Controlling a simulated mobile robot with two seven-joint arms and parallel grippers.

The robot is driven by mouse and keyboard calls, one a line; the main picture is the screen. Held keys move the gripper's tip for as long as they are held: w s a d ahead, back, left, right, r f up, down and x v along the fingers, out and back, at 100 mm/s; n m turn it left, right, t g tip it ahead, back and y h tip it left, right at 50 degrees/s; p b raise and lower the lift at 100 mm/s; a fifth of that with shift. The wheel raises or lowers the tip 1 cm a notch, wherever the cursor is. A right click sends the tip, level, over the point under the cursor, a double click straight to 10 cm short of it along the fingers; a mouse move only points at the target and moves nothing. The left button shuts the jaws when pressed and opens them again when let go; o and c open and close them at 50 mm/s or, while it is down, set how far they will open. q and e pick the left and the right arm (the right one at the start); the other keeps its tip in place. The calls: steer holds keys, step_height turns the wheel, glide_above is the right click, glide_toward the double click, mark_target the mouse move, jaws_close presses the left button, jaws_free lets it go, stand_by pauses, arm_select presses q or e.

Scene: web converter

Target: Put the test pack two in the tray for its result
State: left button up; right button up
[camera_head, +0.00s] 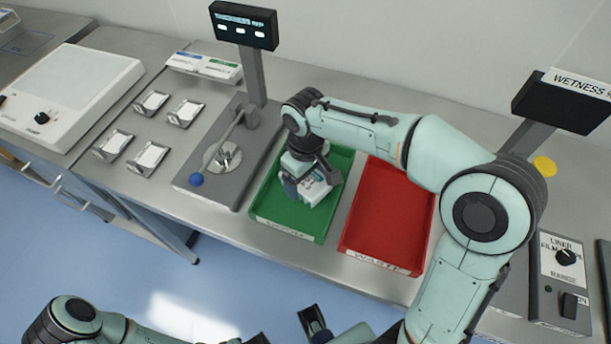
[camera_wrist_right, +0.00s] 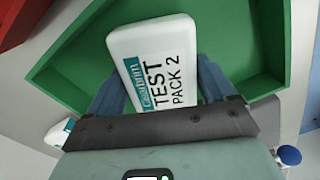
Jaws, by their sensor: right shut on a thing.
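The test pack two (camera_wrist_right: 155,65) is a white box with a teal stripe and the words "TEST PACK 2". My right gripper (camera_head: 308,188) is shut on it, with a finger on each side. The pack also shows in the head view (camera_head: 316,192), partly hidden by the gripper. It is over or inside the green tray (camera_head: 272,208); I cannot tell whether it touches the floor. The green tray's front label is not readable. The red tray (camera_head: 385,215), labelled "WASTE", is empty. My left gripper (camera_head: 286,331) is cut off at the bottom edge.
A grey tester (camera_head: 215,165) with a lever and blue knob stands left of the green tray, its display (camera_head: 244,25) on a post. Several small stands with white packs (camera_head: 152,103) are further left. A wetness tester (camera_head: 565,255) is at right.

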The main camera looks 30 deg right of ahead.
steer(key=shift+f, duration=0.15)
steer(key=o, duration=1)
steer(key=shift+c, duration=0.2)
steer(key=shift+r, duration=0.3)
step_height(320, 180, up, 12)
steer(key=p, duration=0.2)
steer(key=shift+f, duration=0.15)
